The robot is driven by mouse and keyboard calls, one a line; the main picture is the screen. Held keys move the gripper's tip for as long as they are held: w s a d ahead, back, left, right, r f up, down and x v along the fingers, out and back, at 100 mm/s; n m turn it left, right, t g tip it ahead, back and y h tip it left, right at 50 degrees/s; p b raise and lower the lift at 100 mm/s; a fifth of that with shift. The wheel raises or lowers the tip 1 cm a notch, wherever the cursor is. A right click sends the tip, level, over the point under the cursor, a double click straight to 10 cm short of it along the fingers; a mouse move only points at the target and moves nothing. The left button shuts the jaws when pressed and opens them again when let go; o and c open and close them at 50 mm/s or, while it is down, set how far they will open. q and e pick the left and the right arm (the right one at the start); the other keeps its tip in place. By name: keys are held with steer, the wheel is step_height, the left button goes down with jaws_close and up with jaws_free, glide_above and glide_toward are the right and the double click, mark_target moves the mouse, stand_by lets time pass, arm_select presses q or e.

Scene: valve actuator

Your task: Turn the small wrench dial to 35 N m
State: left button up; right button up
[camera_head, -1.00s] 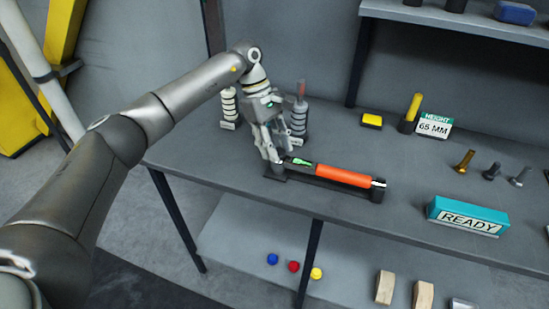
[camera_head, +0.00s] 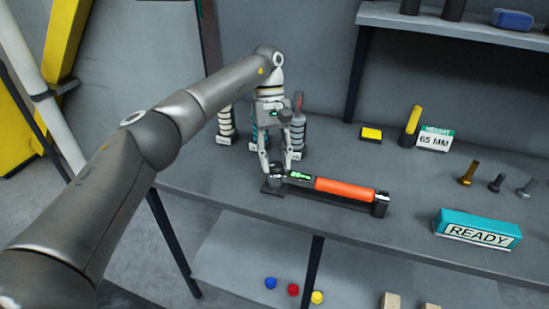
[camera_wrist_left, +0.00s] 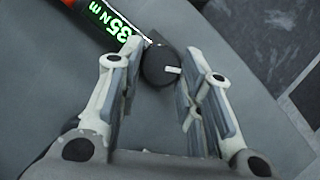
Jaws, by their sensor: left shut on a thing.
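A small wrench (camera_head: 343,190) with an orange grip lies on the bench, its head to the left. Its green display (camera_head: 299,176) also shows in the left wrist view (camera_wrist_left: 110,20) and reads 35 N m there. A dark round dial (camera_wrist_left: 160,66) with a white mark sits at the wrench's head end. My left gripper (camera_head: 279,170) points down at that end. In the left wrist view its fingers (camera_wrist_left: 162,82) stand on either side of the dial, shut on it. In the head view the fingers partly hide the dial. My right gripper is not in view.
A teal READY block (camera_head: 476,229) stands at the front right. A 65 MM height card (camera_head: 435,139), a yellow-topped post (camera_head: 412,125) and several bolts (camera_head: 497,183) stand farther right. Ringed posts (camera_head: 298,130) stand behind my left gripper. The bench in front of the wrench is clear.

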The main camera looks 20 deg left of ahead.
mark_target(275, 162)
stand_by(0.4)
arm_select(q)
steer(key=o, duration=1)
steer(key=shift+r, duration=5.05)
steer(key=shift+f, duration=0.1)
